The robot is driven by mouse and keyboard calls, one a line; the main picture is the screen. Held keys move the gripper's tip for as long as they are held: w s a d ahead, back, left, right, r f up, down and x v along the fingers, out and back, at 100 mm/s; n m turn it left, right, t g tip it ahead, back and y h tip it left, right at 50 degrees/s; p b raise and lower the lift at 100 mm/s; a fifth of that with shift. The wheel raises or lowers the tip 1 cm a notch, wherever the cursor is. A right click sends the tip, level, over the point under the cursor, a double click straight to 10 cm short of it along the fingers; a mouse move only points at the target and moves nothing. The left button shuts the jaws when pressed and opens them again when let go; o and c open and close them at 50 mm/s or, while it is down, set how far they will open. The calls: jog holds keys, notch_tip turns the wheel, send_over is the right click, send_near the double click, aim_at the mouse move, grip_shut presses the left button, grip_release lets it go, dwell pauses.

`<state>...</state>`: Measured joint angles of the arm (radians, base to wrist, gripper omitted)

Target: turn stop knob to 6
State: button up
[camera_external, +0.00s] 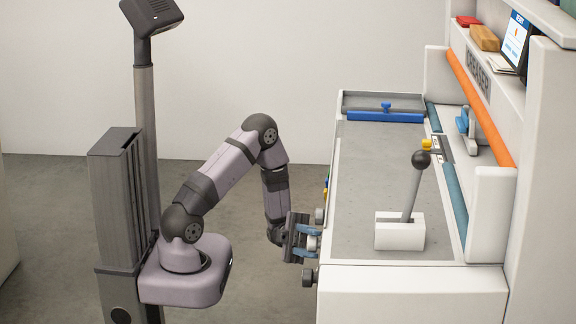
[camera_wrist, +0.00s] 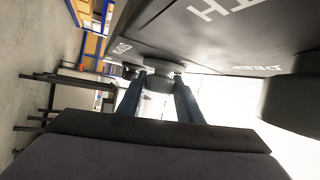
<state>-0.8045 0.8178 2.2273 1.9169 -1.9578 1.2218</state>
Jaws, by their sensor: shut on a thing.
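My gripper (camera_external: 309,243) is at the front face of the white machine, its two blue fingers pointing right at the panel. The knob is mostly hidden by my gripper in the external view. Its dial numbers and pointer cannot be read, so its setting cannot be told.
Dark knobs stick out on either side, one above (camera_external: 319,216) and one below (camera_external: 308,277). A lever with a black ball (camera_external: 421,159) stands on the machine's bed (camera_external: 370,195).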

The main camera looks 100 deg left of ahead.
jog(key=shift+f, duration=0.1)
jog(key=o, duration=1)
jog(key=shift+v, duration=3.65)
